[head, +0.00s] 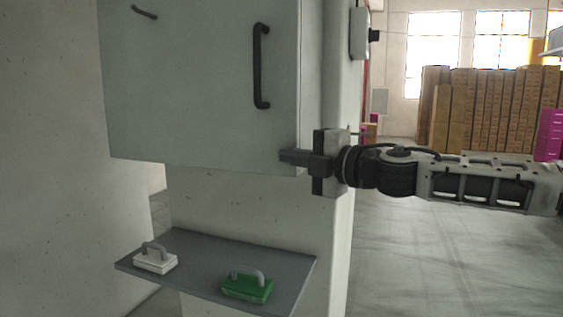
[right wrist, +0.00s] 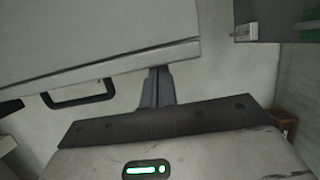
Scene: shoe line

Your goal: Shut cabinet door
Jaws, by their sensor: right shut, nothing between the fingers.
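The grey cabinet (head: 200,90) is on the pale wall in the head view. Its front face carries a dark vertical handle (head: 261,66) near the right edge. I cannot tell whether the door is fully flush. My right gripper (head: 285,156) comes in from the right, shut and empty, with its fingertips at the face's lower right corner. I cannot tell if they touch it. In the right wrist view, the shut fingers (right wrist: 156,88) are beside the edge of a grey panel (right wrist: 100,35), and a dark handle (right wrist: 80,95) shows to their left. My left gripper is not in view.
Below the cabinet, a grey shelf (head: 207,262) holds a white block with a handle (head: 155,261) and a green one (head: 247,288). A grey box (head: 359,33) is on the wall edge at right. Stacked brown boxes (head: 490,108) stand far back; the floor at right is clear.

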